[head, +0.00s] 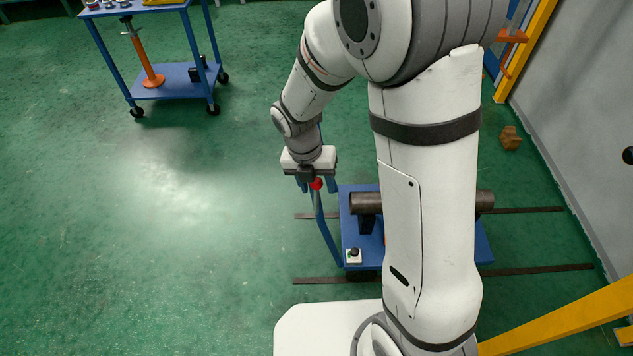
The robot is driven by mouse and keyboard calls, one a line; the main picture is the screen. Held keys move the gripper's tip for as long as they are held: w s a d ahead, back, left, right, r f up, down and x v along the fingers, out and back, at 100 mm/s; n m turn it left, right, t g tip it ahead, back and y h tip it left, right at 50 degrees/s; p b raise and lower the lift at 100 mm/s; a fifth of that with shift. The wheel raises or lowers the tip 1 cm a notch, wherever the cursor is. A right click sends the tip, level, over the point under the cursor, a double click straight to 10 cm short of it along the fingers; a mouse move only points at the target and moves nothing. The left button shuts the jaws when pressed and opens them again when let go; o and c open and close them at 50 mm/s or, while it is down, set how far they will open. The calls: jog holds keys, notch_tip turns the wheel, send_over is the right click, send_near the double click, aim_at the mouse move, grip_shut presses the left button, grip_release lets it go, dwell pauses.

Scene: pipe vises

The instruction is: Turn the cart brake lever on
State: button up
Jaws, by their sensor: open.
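The blue cart (357,210) stands at the lower centre, partly hidden behind my arm. A lever with a red ball knob (316,184) on a thin grey rod shows at the cart's left side; I take it to be the brake lever. My gripper (317,187) points down at the knob with its jaws open, one finger to each side of it in the picture. I cannot tell whether a finger touches the knob. The foot of the lever is hard to make out.
A dark pipe (367,202) lies across the cart. A small white box with a black knob (353,256) sits on its front left corner. Dark rails (335,280) run along the floor. Another blue cart (176,80) stands upper left. The left floor is clear.

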grip_shut()
dwell(0.3)
dwell(0.3)
